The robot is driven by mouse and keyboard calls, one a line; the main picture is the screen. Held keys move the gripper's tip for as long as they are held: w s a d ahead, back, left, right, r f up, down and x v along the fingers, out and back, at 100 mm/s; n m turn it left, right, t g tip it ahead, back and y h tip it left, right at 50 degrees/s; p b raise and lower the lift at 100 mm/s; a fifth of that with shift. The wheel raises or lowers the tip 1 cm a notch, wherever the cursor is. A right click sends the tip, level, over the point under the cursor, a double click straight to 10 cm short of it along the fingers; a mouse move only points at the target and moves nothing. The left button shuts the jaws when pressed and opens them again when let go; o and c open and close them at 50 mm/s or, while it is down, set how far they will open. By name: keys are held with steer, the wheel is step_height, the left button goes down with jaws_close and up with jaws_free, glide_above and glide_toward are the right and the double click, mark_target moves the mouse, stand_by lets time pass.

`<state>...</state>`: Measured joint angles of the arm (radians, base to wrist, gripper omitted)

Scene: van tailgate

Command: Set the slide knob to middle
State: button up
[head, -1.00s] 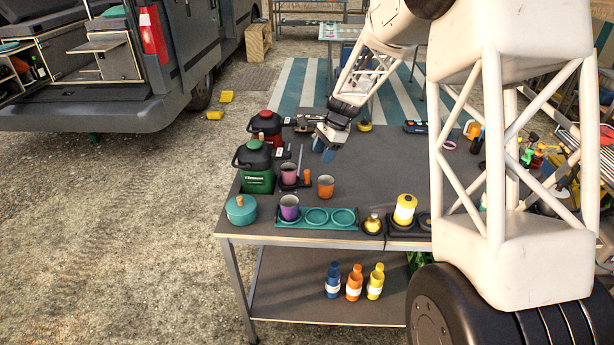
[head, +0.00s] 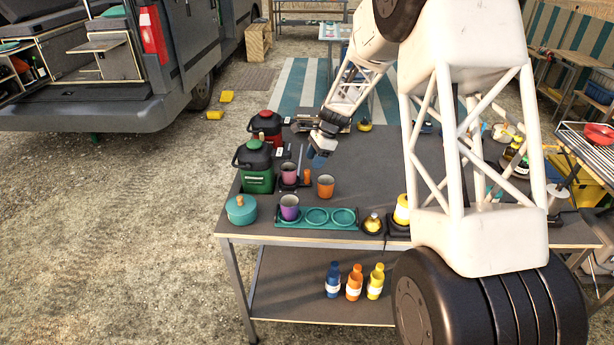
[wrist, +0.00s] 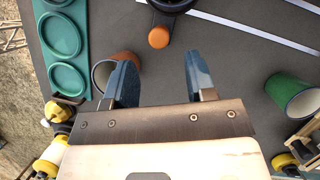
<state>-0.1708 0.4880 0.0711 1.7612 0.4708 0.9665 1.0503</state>
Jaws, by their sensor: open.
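An orange knob (head: 306,176) stands beside a dark base under a purple cup. In the wrist view the orange knob (wrist: 158,37) sits at the end of a dark stem, beyond my fingertips. Two pale thin strips (wrist: 235,27) run near it. I cannot tell surely which part is the slide knob or where its middle position lies. My gripper (head: 318,160) is above the table, behind the orange cup, and it also shows in the wrist view (wrist: 157,60). Its blue fingers are apart with nothing between them.
A teal tray (head: 330,226) with a purple cup lies at the front. Green (head: 253,180) and red (head: 266,127) canisters stand left.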

mark_target(309, 171)
steer(key=shift+x, duration=3.65)
steer(key=shift+c, duration=0.2)
jaws_close()
